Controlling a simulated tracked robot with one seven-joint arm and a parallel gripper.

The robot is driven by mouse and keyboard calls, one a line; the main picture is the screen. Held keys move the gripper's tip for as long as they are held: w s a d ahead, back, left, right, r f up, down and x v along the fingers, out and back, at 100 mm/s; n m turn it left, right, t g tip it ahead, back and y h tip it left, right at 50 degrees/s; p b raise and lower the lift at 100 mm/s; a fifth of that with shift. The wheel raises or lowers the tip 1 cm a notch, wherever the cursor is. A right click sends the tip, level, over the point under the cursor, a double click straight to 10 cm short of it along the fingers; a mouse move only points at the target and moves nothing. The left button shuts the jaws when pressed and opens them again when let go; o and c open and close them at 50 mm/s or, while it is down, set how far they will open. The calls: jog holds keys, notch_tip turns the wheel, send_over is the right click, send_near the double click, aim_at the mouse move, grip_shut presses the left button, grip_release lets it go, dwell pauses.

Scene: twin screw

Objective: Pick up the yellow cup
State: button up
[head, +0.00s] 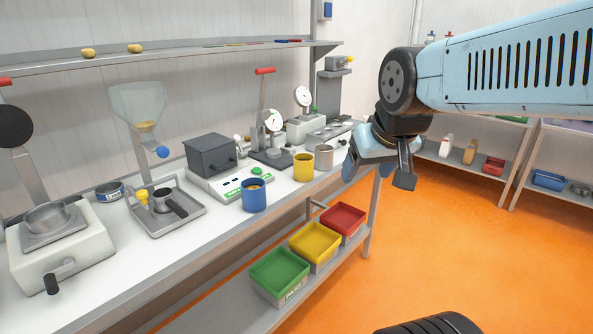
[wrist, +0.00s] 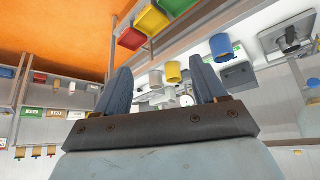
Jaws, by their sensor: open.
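The yellow cup (head: 303,167) stands upright on the white workbench (head: 225,222), between a blue cup (head: 254,195) and a grey metal cup (head: 325,156). My gripper (head: 376,178) is in the air to the right of the cups, past the bench's front edge, apart from them. In the wrist view my gripper (wrist: 164,88) is open with nothing between its fingers. There the yellow cup (wrist: 174,72) shows farther off between the fingers, toward the right one, and the blue cup (wrist: 221,46) is beyond it to the right.
A scale (head: 230,182) with a dark box and a dial-gauge press (head: 271,145) stand behind the cups. Green (head: 280,270), yellow (head: 315,242) and red (head: 342,218) bins sit on a lower shelf at the front. The orange floor (head: 470,240) is open on the right.

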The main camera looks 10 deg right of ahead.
jog(key=o, duration=0.5)
jog(key=w+d+f+t, duration=0.1)
jog(key=w+f+t, duration=0.1)
jog(key=w, duration=1)
jog(key=shift+w+d+f, duration=0.2)
jog(key=shift+f, duration=0.15)
jog(key=n+t+y, duration=0.1)
jog(key=n+t, duration=0.1)
jog(key=t, duration=0.4)
send_near(308, 164)
jog(key=s+d+r, duration=0.1)
jog(key=s+r, duration=0.2)
jog(key=r, duration=0.1)
notch_tip(308, 164, down, 7)
jog(key=w+t+y, duration=0.2)
jog(key=w+t, duration=0.1)
jog(key=w, duration=0.2)
jog(key=w+a, duration=0.1)
jog(key=w, duration=0.4)
jog(key=shift+w+a+f, duration=0.15)
jog(key=shift+w+a, duration=0.05)
jog(key=shift+w, duration=0.15)
jog(key=shift+w+a+f, duration=0.15)
jog(key=shift+w, duration=0.7)
jog(key=shift+w+a+f, duration=0.15)
jog(key=shift+w, duration=0.75)
jog(key=shift+w+a+f, duration=0.15)
jog(key=shift+w, duration=0.7)
